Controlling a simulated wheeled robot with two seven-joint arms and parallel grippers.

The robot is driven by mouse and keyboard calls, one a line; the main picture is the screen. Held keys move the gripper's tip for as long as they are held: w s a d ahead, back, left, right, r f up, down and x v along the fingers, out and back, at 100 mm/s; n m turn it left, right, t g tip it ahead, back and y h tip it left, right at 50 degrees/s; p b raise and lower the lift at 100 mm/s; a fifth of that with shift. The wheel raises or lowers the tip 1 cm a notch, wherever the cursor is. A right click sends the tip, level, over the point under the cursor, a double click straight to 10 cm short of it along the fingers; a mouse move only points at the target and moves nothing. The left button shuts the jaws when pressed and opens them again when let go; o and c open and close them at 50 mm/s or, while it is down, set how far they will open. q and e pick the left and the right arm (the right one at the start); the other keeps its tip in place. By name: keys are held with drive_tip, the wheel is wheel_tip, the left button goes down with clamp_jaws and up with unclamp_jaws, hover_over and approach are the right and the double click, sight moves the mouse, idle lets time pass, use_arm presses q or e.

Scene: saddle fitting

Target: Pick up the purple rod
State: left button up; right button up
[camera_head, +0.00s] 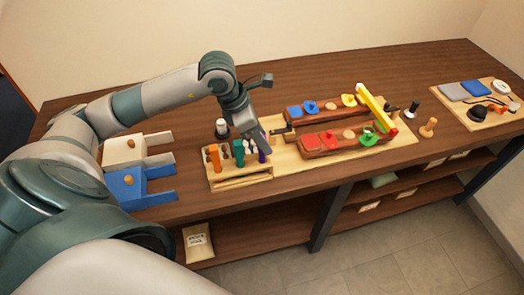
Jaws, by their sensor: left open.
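The purple rod (262,157) stands in the right part of a light wooden rack (240,184) near the front edge of the table. Only a small part of it shows below my left gripper (259,146). My left gripper points down at the rod from above, with its fingers open and close around or beside its top. I cannot tell whether they touch it. My right gripper is not in view.
Cream (124,150) and blue (127,189) blocks stand left.

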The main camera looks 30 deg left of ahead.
sight(262, 155)
use_arm(q)
drive_tip(key=shift+w+d+f+p, duration=0.15)
drive_tip(key=shift+f+p, duration=0.45)
drive_tip(key=shift+p, duration=0.05)
drive_tip(key=p+x, duration=0.1)
drive_tip(key=x, duration=0.2)
drive_tip(key=shift+f, duration=0.25)
drive_tip(key=shift+c, duration=0.6)
clamp_jaws()
